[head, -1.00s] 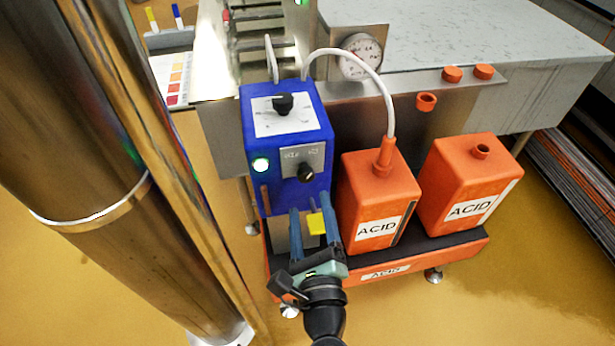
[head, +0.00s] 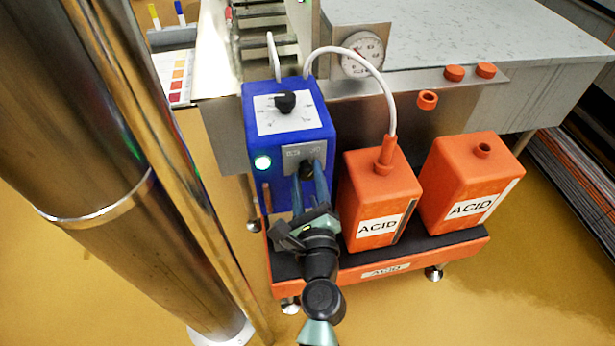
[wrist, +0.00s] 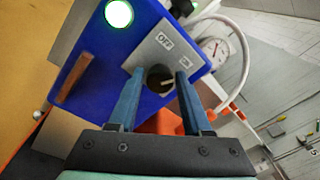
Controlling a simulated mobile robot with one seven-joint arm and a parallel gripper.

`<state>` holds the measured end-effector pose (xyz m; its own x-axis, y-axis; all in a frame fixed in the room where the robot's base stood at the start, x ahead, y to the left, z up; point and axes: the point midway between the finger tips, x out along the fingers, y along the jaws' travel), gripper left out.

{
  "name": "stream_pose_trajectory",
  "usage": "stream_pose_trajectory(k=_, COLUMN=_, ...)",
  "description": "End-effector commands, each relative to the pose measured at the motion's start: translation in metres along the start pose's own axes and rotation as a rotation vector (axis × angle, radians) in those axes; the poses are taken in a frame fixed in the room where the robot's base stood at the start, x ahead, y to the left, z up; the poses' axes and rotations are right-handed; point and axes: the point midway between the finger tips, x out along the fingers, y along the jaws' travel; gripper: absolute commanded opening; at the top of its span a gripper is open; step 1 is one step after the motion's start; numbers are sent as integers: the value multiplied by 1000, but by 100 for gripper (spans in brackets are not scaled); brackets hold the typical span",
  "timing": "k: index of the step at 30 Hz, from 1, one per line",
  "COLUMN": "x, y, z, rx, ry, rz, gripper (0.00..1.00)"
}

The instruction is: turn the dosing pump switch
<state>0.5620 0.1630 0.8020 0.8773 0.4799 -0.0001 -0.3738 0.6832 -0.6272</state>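The dosing pump (head: 262,135) is a blue box with a lit green lamp (head: 263,162) on its front. Its switch is a black knob (wrist: 160,78) on a grey plate (wrist: 150,52) marked OFF and ON. In the wrist view a pale mark on the knob points roughly toward the right finger, below the ON label. My gripper (wrist: 160,75) is open, with one blue finger on each side of the knob. Small gaps seem to show; I cannot tell whether either finger touches it. In the head view my gripper (head: 309,180) partly hides the knob.
A second black dial (head: 285,102) is on the pump's sloped top. Two orange ACID canisters (head: 380,195) (head: 470,187) stand right of the pump on an orange-edged stand (head: 455,253). A white hose (head: 375,75) arches to the nearer canister. A pressure gauge (head: 363,54) is behind.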

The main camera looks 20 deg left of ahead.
Motion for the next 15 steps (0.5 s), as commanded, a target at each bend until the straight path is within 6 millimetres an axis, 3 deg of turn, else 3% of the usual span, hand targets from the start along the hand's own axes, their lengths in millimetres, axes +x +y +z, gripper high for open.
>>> stream_pose_trajectory(k=1, x=0, y=0, z=0, rx=0, ry=0, rz=0, gripper=38)
stream_pose_trajectory(k=7, x=0, y=0, z=0, rx=0, ry=0, rz=0, gripper=2)
stream_pose_trajectory(k=15, x=0, y=0, z=-1, rx=-8, ry=0, rz=-1, gripper=0)
